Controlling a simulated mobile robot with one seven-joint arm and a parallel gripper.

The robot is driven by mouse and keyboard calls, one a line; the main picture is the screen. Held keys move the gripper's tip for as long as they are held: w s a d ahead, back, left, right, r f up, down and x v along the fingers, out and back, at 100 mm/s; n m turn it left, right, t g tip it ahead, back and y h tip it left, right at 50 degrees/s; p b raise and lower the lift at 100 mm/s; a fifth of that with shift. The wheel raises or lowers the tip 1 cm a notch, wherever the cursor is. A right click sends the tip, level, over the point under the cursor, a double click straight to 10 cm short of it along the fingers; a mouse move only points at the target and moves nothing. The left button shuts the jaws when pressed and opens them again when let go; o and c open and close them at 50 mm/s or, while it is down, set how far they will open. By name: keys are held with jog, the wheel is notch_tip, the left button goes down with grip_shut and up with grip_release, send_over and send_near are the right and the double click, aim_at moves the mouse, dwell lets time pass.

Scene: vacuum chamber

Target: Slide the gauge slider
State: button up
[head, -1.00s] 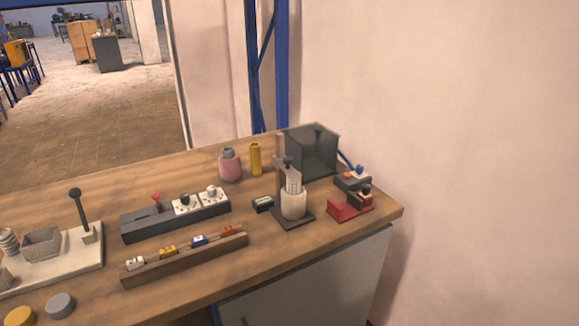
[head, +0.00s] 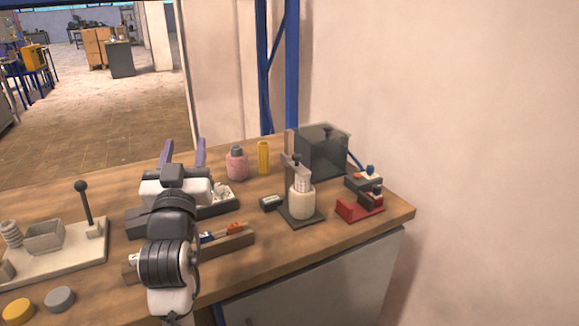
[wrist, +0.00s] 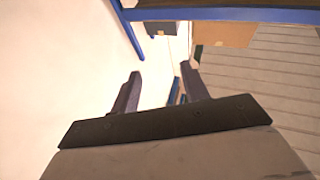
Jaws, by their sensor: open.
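A gauge-like stand (head: 301,215) is on the right half of the bench in the head view, with a dark base, an upright post, a dark knob and a white cylinder. The slider is probably the knobbed part (head: 296,163) on the post, but I cannot tell for sure. My gripper (head: 184,150) is open and empty, raised over the bench to the left of the stand. Its two fingers point away from the camera. In the wrist view my gripper (wrist: 160,72) faces the wall and floor, with no bench object between the fingers. My arm partly hides the dark switch block and the wooden rail.
A small dark box (head: 271,202) lies left of the stand. A pink bottle (head: 237,163) and yellow cylinder (head: 263,158) stand behind it. A dark translucent box (head: 322,152) is behind right, a red-based device (head: 360,206) to the right. A lever (head: 87,205) rises at the left.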

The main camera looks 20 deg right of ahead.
aim_at(296, 159)
jog(key=d+f+m+g+h, duration=0.2)
jog(key=d+f+g+h, duration=0.15)
jog(key=d+f, duration=0.4)
jog(key=d+f+m+g+h, duration=0.2)
jog(key=d+f+m+g, duration=0.15)
jog(key=d, duration=0.75)
jog(key=shift+n+g, duration=0.3)
jog(key=shift+n, duration=0.05)
jog(key=p+x, duration=0.1)
jog(key=x, duration=0.3)
jog(key=p+x, duration=0.1)
jog(key=x, duration=0.3)
jog(key=p+x, duration=0.1)
jog(key=x, duration=0.4)
jog(key=shift+w+a+f, duration=0.1)
jog(key=shift+w+f, duration=0.15)
jog(key=shift+f, duration=0.1)
grip_shut()
